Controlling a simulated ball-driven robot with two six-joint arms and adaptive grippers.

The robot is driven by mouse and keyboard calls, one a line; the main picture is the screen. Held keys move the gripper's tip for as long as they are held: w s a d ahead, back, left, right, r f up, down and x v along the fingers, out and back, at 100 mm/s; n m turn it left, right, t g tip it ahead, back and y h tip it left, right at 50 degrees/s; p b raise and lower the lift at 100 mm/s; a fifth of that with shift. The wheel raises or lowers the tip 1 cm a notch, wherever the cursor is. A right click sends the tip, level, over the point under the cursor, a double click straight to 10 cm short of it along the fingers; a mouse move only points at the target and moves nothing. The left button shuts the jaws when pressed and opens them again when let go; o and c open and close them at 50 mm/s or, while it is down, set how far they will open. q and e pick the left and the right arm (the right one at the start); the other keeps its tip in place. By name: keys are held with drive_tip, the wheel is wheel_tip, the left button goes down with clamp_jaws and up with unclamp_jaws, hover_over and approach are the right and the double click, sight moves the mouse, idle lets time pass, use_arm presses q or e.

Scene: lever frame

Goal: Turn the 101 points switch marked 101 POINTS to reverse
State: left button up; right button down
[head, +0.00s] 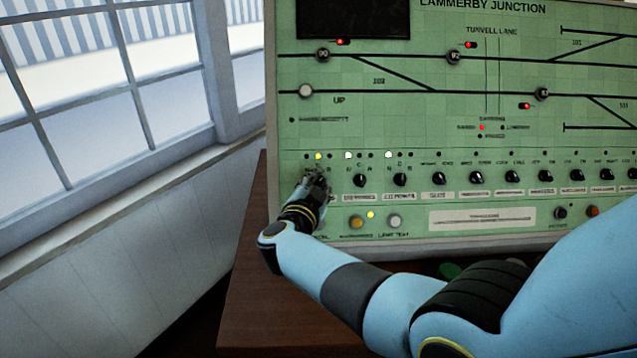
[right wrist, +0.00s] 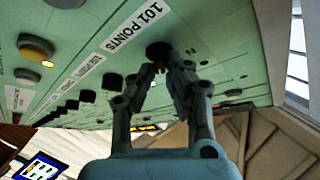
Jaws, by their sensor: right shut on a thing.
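The 101 points switch is a black rotary knob (right wrist: 158,49) on the green panel, beside a white label reading 101 POINTS (right wrist: 137,25) in the right wrist view. My right gripper (right wrist: 165,68) is shut on this knob, its fingertips closed around it. In the head view my right gripper (head: 318,180) covers the knob at the left end of the switch row. A yellow lamp (head: 318,156) is lit just above it. Which way the knob points is hidden by the fingers. My left gripper is not in view.
More black knobs (head: 360,180) run to the right in the same row. Below are a yellow button (head: 356,222) and a white one (head: 394,221). The panel (head: 290,225) stands on a brown desk (head: 250,310), with a window (head: 90,90) at left.

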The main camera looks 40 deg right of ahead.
drive_tip(key=shift+d+r+m+g, duration=0.1)
drive_tip(key=shift+m+g, duration=0.4)
drive_tip(key=shift+m, duration=0.3)
drive_tip(key=c, duration=1.4)
unclamp_jaws()
drive_tip(key=shift+d, duration=0.1)
drive_tip(key=shift+o, duration=0.2)
wheel_tip(320, 180, up, 10)
drive_tip(key=shift+w, duration=0.1)
